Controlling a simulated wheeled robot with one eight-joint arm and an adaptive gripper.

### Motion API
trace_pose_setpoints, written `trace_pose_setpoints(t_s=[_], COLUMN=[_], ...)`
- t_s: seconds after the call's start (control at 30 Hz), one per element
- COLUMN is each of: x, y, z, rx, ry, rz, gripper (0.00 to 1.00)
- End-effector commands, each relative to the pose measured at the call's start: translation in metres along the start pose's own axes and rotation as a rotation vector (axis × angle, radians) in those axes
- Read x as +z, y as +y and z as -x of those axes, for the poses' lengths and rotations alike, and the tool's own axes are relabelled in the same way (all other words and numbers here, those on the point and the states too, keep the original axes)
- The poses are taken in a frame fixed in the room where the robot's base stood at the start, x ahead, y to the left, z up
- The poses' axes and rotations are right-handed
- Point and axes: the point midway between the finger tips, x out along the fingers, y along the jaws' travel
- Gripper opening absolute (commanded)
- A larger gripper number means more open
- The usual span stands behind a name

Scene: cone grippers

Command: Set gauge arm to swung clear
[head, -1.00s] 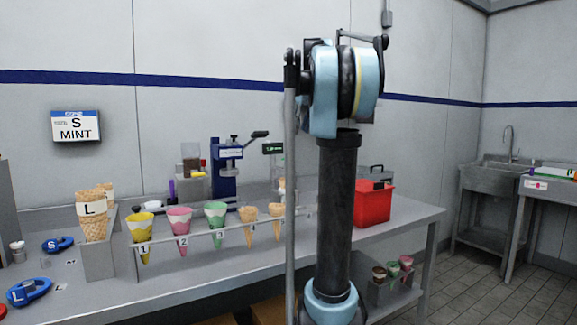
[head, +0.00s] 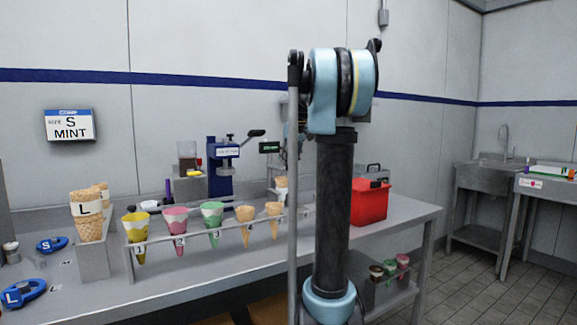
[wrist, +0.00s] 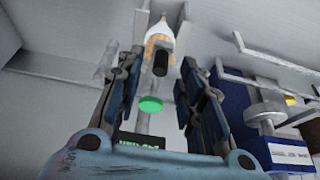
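In the wrist view, my gripper (wrist: 162,70) is open, with its two dark fingers apart. A black knob-like end (wrist: 160,63) shows between the fingertips, and a green disc (wrist: 150,104) shows lower in the gap. The black knob may be the gauge arm's end; I cannot tell for sure, nor whether the fingers touch it. A small black display with green characters (wrist: 140,141) is below the gap; it also shows in the head view (head: 269,147). In the head view, my own arm hides most of my gripper and the gauge area.
A white-wrapped cone (wrist: 159,36) stands past the fingertips. A blue press (head: 222,168) with a black-ended lever (head: 256,133) is beside the display. A rack (head: 190,241) holds several cones along the front. A red box (head: 370,204) stands to the right on the bench.

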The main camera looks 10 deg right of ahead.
Motion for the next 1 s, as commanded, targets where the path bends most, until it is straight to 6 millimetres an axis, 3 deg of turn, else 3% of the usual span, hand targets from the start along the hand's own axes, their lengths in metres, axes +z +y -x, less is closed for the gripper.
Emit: trace_pose_setpoints(t_s=[0.2,0.53,0.57,0.7,1.0], x=[0.000,0.000,0.000,0.000,0.000], y=[0.000,0.000,0.000,0.001,0.001], z=[-0.019,-0.022,-0.022,-0.022,-0.022], rx=[0.000,0.000,0.000,0.000,-0.002], ry=[0.000,0.000,0.000,0.000,0.000], rz=[0.000,-0.001,-0.001,-0.001,0.005], gripper=[0.35,0.35,0.32,0.01,0.00])
